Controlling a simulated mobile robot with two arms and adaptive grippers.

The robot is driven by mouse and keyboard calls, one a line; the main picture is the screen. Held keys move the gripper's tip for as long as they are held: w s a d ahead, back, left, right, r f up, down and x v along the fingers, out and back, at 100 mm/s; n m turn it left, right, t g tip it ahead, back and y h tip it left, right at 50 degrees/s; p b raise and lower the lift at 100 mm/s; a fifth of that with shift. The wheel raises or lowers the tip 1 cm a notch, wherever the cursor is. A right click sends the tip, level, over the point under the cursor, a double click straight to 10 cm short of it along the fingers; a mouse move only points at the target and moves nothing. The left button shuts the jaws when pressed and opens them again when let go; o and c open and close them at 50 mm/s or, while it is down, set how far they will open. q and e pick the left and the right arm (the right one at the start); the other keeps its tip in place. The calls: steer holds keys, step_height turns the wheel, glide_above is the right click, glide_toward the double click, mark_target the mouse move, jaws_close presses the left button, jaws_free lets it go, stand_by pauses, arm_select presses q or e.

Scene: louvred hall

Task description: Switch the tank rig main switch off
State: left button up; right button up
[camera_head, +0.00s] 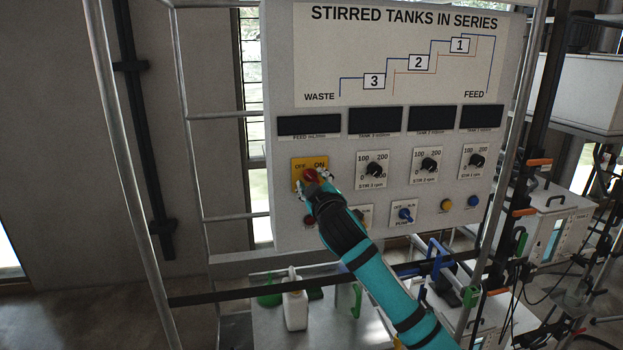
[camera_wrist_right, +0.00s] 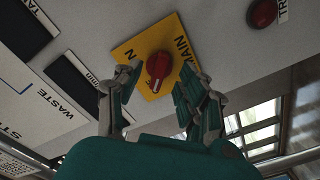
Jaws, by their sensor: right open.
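The main switch is a red rotary knob (camera_head: 311,175) on a yellow plate (camera_head: 297,174) at the lower left of the panel. The plate reads OFF on the left and ON on the right. In the right wrist view the red knob (camera_wrist_right: 159,65) shows a pale mark near its lower end. I cannot surely tell which label it points at. My right gripper (camera_head: 316,184) is open at the switch, its fingers on either side of the knob in the wrist view (camera_wrist_right: 160,74). Contact is not clear. My left gripper is out of view.
The white panel (camera_head: 340,217) carries dark displays (camera_head: 309,125), black stirrer dials (camera_head: 374,170), and small coloured buttons. A red button (camera_head: 309,221) sits just below the gripper. Metal frame tubes (camera_head: 121,160) stand left. A white bottle (camera_head: 295,302) stands on the bench below.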

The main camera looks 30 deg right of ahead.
steer(key=shift+v, duration=2.8)
